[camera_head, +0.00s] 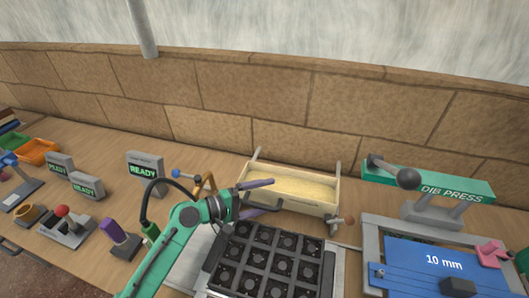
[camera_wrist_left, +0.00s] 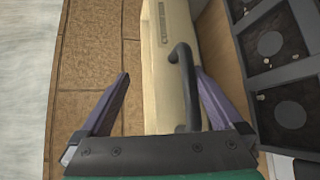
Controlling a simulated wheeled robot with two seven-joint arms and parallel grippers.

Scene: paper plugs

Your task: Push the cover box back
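The cover box (camera_head: 318,207) is a cream open-topped box filled with pale yellow material. It stands behind the dark multi-cell tray (camera_head: 270,262). My left gripper (camera_head: 270,196) is open at the box's left front corner. In the left wrist view, the box (camera_wrist_left: 158,70) and its black bar handle (camera_wrist_left: 186,82) lie between and beyond the spread purple fingers of my left gripper (camera_wrist_left: 165,95). The handle is close to the right-hand finger; I cannot tell whether they touch. My right gripper is not in view.
A green-topped DIB PRESS (camera_head: 435,188) and a blue 10 mm plate (camera_head: 435,258) stand at the right. READY displays (camera_head: 143,168), a purple-topped block (camera_head: 115,232) and a red-knobbed lever (camera_head: 65,222) are at the left. A brick wall (camera_head: 250,105) runs behind the bench.

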